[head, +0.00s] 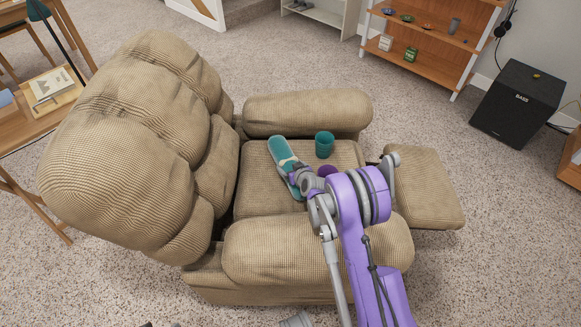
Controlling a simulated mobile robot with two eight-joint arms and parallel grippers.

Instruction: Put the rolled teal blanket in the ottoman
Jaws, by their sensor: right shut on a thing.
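A long teal roll with a cream patch (281,150), which looks like the rolled teal blanket, is over the beige recliner's seat (262,185). My right gripper (292,167) is shut on it, reaching in from the lower right. I cannot tell whether the roll touches the seat. Part of it is hidden by the gripper. No separate ottoman can be made out; a padded beige footrest (425,187) sticks out at the recliner's right end.
A darker teal, cup-like cylinder (324,144) stands on the seat, close right of the roll. The recliner's padded far arm (306,112) and near arm (270,250) flank the seat. A black speaker (518,103) and wooden shelf (430,62) stand at the back right. Carpet between is clear.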

